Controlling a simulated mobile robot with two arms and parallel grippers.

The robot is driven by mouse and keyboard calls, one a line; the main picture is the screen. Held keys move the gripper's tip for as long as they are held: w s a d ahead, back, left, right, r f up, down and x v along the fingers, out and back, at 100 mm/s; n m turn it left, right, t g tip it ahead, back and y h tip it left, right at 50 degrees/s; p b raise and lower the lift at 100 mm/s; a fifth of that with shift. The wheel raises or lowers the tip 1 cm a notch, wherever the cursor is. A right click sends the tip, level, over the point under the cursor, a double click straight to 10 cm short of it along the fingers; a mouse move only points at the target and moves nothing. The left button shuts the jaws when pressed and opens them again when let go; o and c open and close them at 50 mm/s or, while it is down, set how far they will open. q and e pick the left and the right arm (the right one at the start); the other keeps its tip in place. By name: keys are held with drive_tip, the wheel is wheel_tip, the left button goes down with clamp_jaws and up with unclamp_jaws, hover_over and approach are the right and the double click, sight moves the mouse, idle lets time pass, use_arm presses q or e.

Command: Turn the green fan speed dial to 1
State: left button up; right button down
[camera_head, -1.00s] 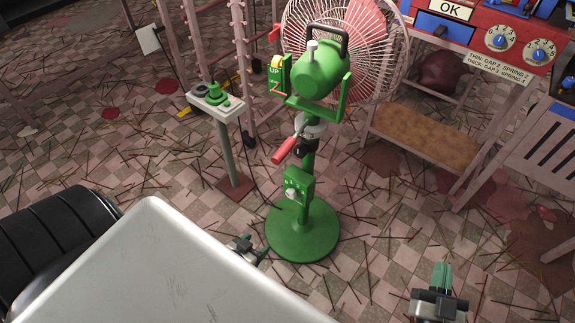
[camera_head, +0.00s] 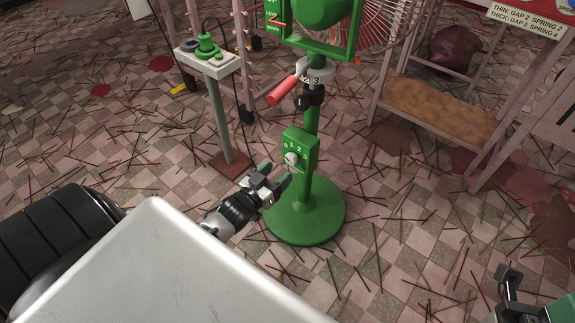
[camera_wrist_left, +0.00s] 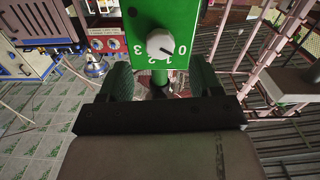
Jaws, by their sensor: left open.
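The green fan speed box (camera_head: 300,145) sits on the fan's green post. Its white round dial (camera_head: 291,158) is on the front face, with numbers 0 to 3 around it. In the left wrist view the dial (camera_wrist_left: 160,43) appears upside down. Its dark mark points to the lower right, near 0 and 1; exactly where is hard to tell. My left gripper (camera_head: 275,178) is open and empty, just below and in front of the box. In the wrist view its fingers (camera_wrist_left: 162,80) are spread either side of the post, apart from the dial. My right gripper (camera_head: 530,292) is partly cut off at the bottom right.
The fan's round green base (camera_head: 318,218) stands on the checkered floor among scattered sticks. A red handle (camera_head: 282,91) juts out above the box. A white-topped stand (camera_head: 212,66) is to the left, and a brown-shelved rack (camera_head: 440,108) is at the back right.

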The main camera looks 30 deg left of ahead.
sight(289, 162)
use_arm(q)
drive_tip(key=w+b, duration=0.1)
drive_tip(key=w, duration=0.4)
drive_tip(key=shift+d, duration=0.2)
drive_tip(key=c, duration=0.9)
